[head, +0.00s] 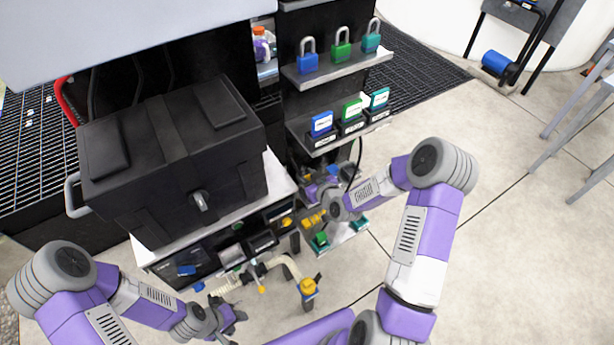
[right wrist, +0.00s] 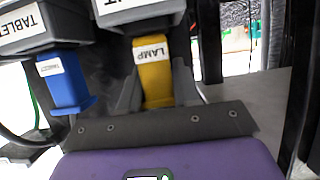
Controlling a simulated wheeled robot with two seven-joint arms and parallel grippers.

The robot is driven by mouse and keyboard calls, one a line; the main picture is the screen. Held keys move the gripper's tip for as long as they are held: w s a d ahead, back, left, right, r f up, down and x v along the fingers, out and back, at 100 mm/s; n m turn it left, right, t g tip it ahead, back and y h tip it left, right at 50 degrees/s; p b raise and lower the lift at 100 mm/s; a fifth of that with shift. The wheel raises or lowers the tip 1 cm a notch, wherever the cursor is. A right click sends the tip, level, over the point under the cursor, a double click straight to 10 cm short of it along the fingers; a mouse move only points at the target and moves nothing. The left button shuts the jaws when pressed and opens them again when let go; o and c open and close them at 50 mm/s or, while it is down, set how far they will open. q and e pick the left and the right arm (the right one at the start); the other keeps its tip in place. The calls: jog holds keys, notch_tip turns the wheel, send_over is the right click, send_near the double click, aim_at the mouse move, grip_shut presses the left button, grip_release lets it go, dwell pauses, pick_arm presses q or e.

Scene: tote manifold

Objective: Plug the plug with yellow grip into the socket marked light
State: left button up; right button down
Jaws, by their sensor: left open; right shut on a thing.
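The plug with yellow grip (right wrist: 154,75), labelled LAMP, stands between the dark fingers of my right gripper (right wrist: 157,88) in the right wrist view. The gripper is shut on it. Its far end meets a dark socket block (right wrist: 140,18) whose white label is cut off at the top edge, so the word is unclear; how deep the plug sits cannot be told. In the head view my right gripper (head: 325,203) is at the right end of the low rack, partly hidden by my arm. My left gripper (head: 222,322) is open and empty near the bottom.
A blue plug (right wrist: 66,82) is at the block marked TABLET (right wrist: 22,28), left of the yellow one. A black case (head: 170,150) stands above the rack. Padlocks stand on a shelf (head: 335,68). Pipework with a yellow-topped valve (head: 308,288) is in front; open floor lies right.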

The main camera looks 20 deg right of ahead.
jog(key=c, duration=0.7)
grip_release()
jog(key=shift+c, duration=0.2)
jog(key=p+v, duration=0.2)
jog(key=v, duration=0.5)
jog(key=shift+s, duration=0.3)
